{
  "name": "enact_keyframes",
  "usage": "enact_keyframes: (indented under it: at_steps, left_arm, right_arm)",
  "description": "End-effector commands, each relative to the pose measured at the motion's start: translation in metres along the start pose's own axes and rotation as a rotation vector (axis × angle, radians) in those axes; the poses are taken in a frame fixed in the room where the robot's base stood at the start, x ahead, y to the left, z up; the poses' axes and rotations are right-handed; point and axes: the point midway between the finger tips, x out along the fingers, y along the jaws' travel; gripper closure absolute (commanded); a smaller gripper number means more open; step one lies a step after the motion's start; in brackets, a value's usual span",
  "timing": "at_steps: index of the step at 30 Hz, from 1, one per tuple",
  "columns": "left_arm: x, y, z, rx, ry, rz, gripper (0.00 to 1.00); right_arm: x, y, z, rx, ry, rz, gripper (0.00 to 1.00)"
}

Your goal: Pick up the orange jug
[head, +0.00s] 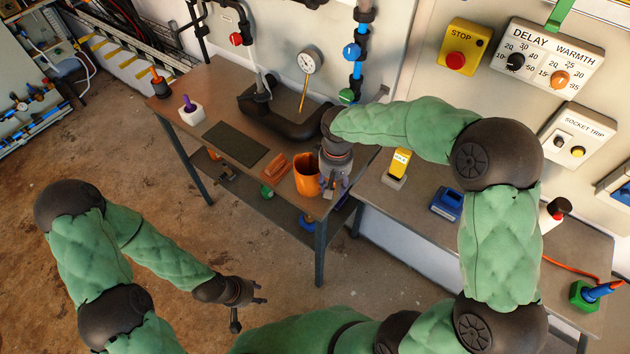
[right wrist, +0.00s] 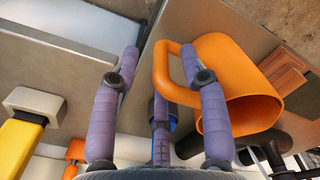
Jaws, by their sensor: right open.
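The orange jug (head: 307,176) stands upright near the front right corner of the brown table. My right gripper (head: 332,190) hangs just to its right, pointing down. In the right wrist view the jug (right wrist: 240,90) shows its handle (right wrist: 160,72) reaching in between my purple fingers (right wrist: 157,62). The right finger overlaps part of the handle and body; the left finger is clear of it. The fingers are spread, with nothing clamped; contact with the jug cannot be told. My left gripper (head: 252,298) is open and empty over the floor, far from the jug.
On the brown table (head: 217,98) are orange-brown blocks (head: 276,168), a dark mat (head: 236,143), a black pipe (head: 290,127) and a white block with a purple peg (head: 190,110). A grey bench with a yellow switch (head: 398,165) stands to the right. Floor at left is free.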

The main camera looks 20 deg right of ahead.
Motion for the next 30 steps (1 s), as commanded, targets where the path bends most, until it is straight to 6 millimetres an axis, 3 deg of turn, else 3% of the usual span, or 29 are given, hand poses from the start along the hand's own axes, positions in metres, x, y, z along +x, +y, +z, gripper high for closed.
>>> enact_keyframes:
  at_steps: [6,14,19,30]
  left_arm:
    - [0.012,-0.004,0.0,0.0,0.0,0.0,0.6]
    - [0.011,-0.004,-0.001,0.0,0.0,0.0,0.6]
    - [0.011,-0.004,-0.001,0.0,0.0,0.0,0.6]
    - [0.011,-0.004,-0.001,0.0,0.0,0.0,0.6]
  right_arm:
    - [0.033,-0.001,0.0,-0.001,-0.001,0.001,0.56]
    - [0.035,-0.001,0.0,0.0,0.001,0.0,0.56]
    - [0.035,-0.001,0.0,0.0,0.001,0.0,1.0]
    - [0.034,-0.001,0.0,0.0,0.001,0.0,1.0]
